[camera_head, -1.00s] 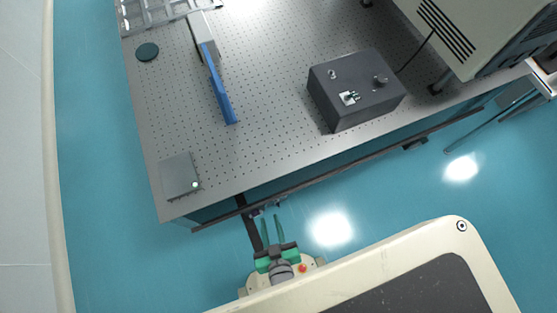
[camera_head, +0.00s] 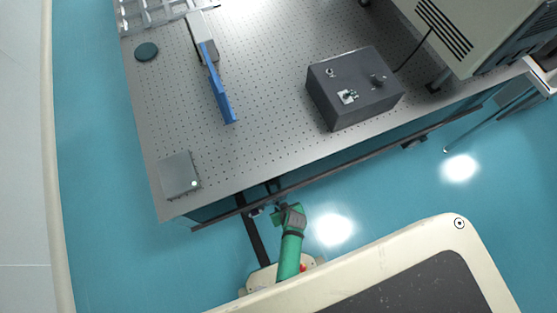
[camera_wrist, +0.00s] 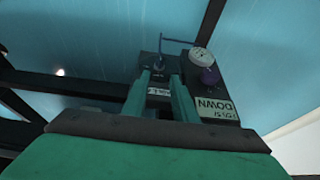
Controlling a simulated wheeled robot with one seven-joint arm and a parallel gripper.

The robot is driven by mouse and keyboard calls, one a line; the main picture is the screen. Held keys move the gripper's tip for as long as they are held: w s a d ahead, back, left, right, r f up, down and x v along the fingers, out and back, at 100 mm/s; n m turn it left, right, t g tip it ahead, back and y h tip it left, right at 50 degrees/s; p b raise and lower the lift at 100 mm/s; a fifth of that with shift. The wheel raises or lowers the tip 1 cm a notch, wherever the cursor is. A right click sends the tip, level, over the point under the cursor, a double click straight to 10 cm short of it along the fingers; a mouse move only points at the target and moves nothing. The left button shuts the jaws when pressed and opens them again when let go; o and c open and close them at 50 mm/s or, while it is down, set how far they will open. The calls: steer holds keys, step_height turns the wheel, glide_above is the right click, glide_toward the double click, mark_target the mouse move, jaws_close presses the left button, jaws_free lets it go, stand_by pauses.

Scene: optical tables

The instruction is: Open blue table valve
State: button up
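Under the table edge, a dark control panel (camera_wrist: 215,98) shows in the wrist view. I cannot tell which part is the valve named in the task. My gripper (camera_wrist: 160,76) has its two green fingers apart, with a visible gap and nothing held between them. The fingertips appear just short of the handle. In the head view my green arm reaches to the table's front edge, and the fingers are hard to make out.
The perforated optical table (camera_head: 265,120) has a dark box with switches (camera_head: 355,90), a blue bar (camera_head: 216,90) and a flat grey box (camera_head: 179,175) on it. Black table frame beams (camera_wrist: 70,84) cross the wrist view's left side.

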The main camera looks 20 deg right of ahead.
steer(key=x, duration=1)
steer(key=shift+w, duration=0.1)
jaws_close()
